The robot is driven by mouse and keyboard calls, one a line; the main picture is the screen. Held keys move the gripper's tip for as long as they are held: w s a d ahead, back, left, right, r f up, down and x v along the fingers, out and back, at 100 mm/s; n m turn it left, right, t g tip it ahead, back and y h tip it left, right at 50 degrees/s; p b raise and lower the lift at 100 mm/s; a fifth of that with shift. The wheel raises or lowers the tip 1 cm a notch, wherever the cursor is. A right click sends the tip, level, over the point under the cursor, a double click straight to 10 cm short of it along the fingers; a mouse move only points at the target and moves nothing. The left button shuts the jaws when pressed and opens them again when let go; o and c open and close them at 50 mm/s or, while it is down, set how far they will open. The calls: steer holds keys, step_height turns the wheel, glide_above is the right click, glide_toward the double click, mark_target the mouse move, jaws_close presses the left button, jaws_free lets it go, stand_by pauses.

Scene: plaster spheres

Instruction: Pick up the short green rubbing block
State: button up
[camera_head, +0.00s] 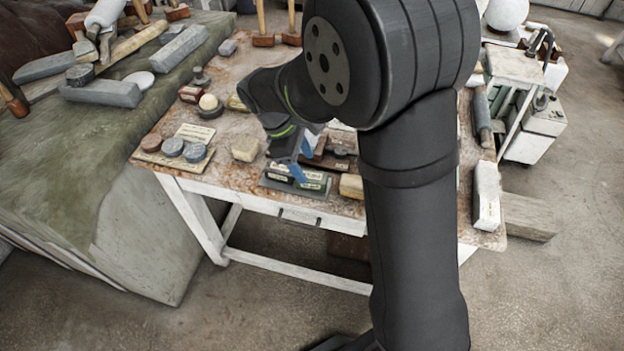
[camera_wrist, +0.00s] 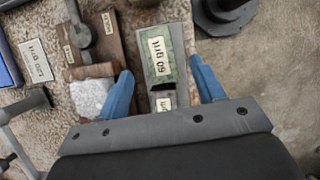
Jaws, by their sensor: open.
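A green block (camera_wrist: 160,50) with a "60 grit" label lies on a grey plate in the wrist view. Just below it is another labelled block (camera_wrist: 163,101), partly hidden by my gripper's body. In the head view, the green block (camera_head: 312,184) is on the grey plate (camera_head: 279,185) at the table's front edge. My gripper (camera_wrist: 162,76) is open and empty, its blue fingers on either side of the blocks with gaps between. In the head view, my gripper (camera_head: 298,163) is over the plate and hides part of it. I cannot tell whether the fingers reach block height.
Cream blocks stand left (camera_head: 245,149) and right (camera_head: 351,186) of the plate. Behind it is a brown wooden board (camera_head: 336,160). A board with round pucks (camera_head: 172,148) lies farther left. A "120 grit" card (camera_wrist: 37,60) shows in the wrist view. The floor before the table is open.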

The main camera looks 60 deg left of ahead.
mark_target(311, 176)
steer(key=shift+x, duration=3)
steer(key=c, duration=1.2)
